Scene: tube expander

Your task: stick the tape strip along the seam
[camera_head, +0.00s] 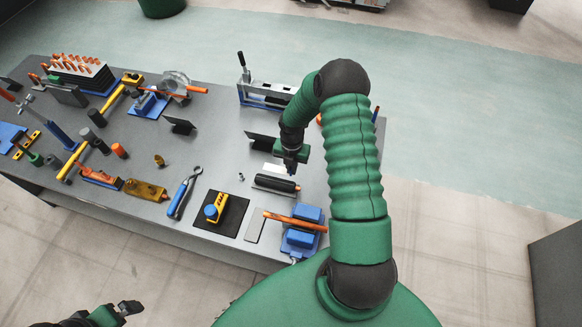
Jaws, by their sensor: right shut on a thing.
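My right gripper (291,168) points down over the right part of the table and is shut. A thin white strip (273,168), which looks like the tape strip, shows right at its fingertips, on their left side. A black tube (274,183) lies on the table just in front of the strip, with an orange end at its right. Its seam is too small to make out. The strip and the tube look apart, but their height difference is unclear. My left gripper (129,308) is at the bottom left, off the table; its fingers are too unclear to judge.
Near the tube are a yellow tape measure (216,207) on a black mat, blue blocks (300,230) with an orange-handled tool, blue pliers (185,192) and a grey plate (255,225). A clamp device (265,94) stands behind. Many tools crowd the left of the grey table (222,125).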

